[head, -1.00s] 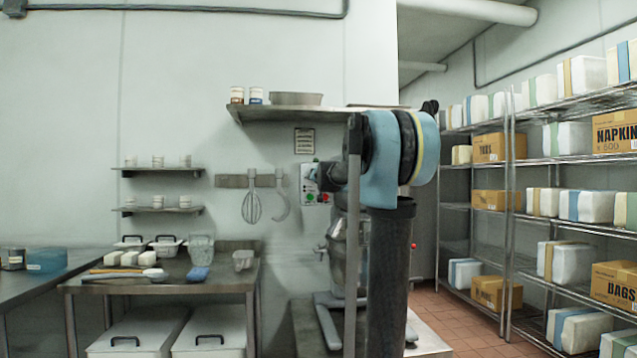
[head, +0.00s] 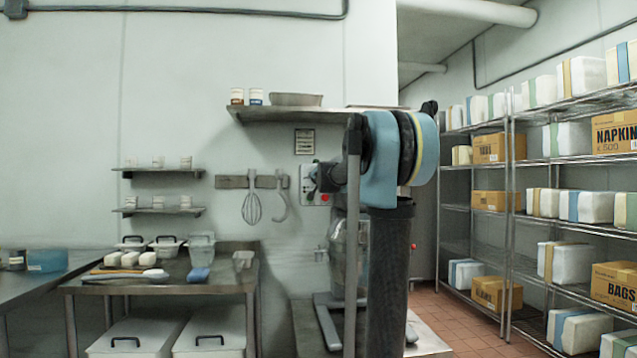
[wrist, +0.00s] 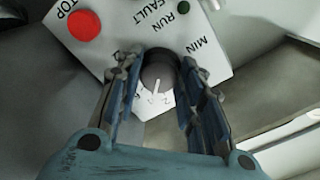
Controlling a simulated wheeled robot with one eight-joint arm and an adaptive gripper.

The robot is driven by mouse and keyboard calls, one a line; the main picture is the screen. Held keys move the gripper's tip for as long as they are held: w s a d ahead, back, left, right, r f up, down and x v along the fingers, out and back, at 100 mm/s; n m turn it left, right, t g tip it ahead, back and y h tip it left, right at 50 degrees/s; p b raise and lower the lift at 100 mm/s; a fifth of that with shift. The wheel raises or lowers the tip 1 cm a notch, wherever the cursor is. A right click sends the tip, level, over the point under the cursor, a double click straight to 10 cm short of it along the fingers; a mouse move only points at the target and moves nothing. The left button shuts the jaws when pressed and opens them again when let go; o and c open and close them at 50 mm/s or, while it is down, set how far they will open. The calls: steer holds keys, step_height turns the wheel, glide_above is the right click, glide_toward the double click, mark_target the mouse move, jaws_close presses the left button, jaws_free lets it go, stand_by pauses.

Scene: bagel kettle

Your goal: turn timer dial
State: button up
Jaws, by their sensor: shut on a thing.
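The timer dial (wrist: 158,80) is a dark round knob with a pale pointer mark, low on a white control panel (wrist: 130,30) in the wrist view. My gripper (wrist: 158,88) has one finger on each side of the dial and is shut on it. The panel carries a red STOP button (wrist: 84,25), a dark green RUN light (wrist: 184,6) and the words FAULT and MIN. The dial is hidden there.
The steel mixer (head: 337,245) stands behind my arm. A wall shelf (head: 300,114) is above the panel. A whisk (head: 251,206) and a hook hang to the left. A steel table (head: 165,285) with tubs is at left, wire shelving (head: 512,200) at right.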

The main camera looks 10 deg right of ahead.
steer(key=shift+w+a, duration=0.15)
steer(key=shift+a, duration=0.15)
steer(key=o, duration=1.1)
steer(key=shift+a, duration=0.15)
steer(key=shift+c, duration=0.2)
steer(key=shift+d+f, duration=0.1)
steer(key=shift+d, duration=0.1)
steer(key=s+n, duration=1)
steer(key=s, duration=0.7)
steer(key=shift+w+d+r, duration=0.1)
steer(key=shift+w+d, duration=0.1)
steer(key=shift+w, duration=2.65)
steer(key=shift+w+d+r, duration=0.1)
steer(key=shift+w+d, duration=0.05)
steer(key=shift+w, duration=2.65)
steer(key=shift+w+d, duration=0.2)
steer(key=shift+w, duration=2.65)
